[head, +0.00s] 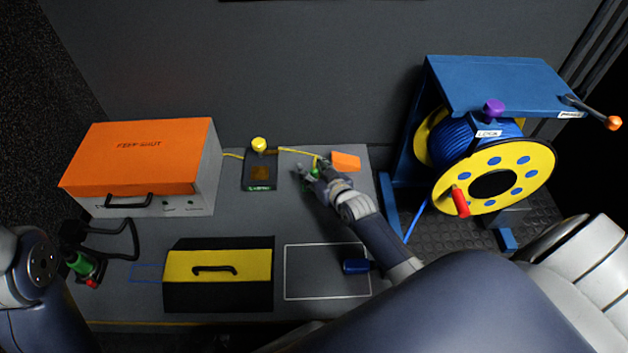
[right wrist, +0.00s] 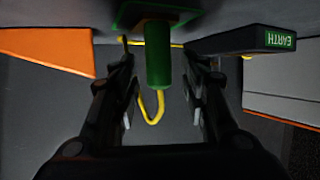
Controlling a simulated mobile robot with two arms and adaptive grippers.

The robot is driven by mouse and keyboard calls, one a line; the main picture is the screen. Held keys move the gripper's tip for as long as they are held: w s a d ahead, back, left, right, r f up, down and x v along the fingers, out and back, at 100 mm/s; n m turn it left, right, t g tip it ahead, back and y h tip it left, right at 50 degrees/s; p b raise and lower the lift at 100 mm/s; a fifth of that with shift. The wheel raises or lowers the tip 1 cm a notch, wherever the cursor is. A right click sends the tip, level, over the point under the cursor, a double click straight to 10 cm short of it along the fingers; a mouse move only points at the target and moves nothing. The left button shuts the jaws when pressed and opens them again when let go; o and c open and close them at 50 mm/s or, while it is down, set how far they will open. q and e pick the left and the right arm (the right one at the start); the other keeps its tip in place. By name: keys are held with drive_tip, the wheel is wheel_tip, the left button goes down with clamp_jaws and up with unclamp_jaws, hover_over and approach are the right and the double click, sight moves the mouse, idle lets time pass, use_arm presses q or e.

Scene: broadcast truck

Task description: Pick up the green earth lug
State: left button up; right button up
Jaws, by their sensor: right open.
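The green earth lug (right wrist: 158,58) is a green cylinder in the right wrist view, with a yellow cable hanging from it. It lies between the two fingers of my right gripper (right wrist: 163,95), with a gap visible on each side near the tips. In the head view the lug (head: 315,173) shows small and partly hidden by my right gripper (head: 312,170), which is open over the table's back part.
A dark block marked EARTH (right wrist: 250,39), with a yellow knob (head: 258,144), stands left of the lug. An orange wedge (head: 346,162) lies close right. An orange-lidded box (head: 140,150), a black-yellow case (head: 218,290) and a blue cable reel stand (head: 490,80) surround the area.

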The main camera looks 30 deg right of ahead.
drive_tip(key=shift+c, duration=0.2)
clamp_jaws()
